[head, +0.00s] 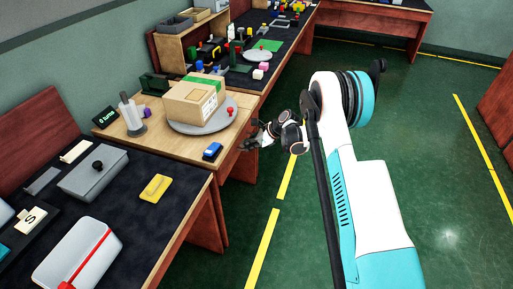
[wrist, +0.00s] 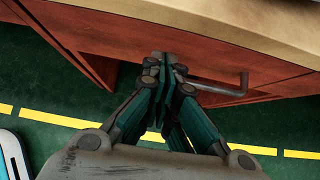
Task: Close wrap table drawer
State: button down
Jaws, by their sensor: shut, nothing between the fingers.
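The wrap table (head: 185,145) is the wooden-topped table at the left of the head view, with a cardboard box (head: 193,100) on a round grey turntable (head: 231,125). In the wrist view, its reddish-brown drawer front (wrist: 120,45) lies under the light tabletop edge (wrist: 240,22). A dark metal bar handle (wrist: 222,89) sticks out from the front. My gripper (wrist: 165,62) is shut and empty, its tips close to the front and left of the handle's free end. Contact cannot be told. In the head view, my gripper (head: 252,143) is beside the table's front edge. How far the drawer stands open is unclear.
A blue device (head: 212,151) and a red knob (head: 231,111) are near the table's front edge. A dark-topped table (head: 130,205) adjoins in the foreground, and another (head: 285,45) lies beyond. Green floor (head: 420,150) with yellow lines is free to the right.

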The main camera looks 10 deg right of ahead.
jog(key=shift+w+a, duration=0.45)
jog(key=shift+a, duration=0.35)
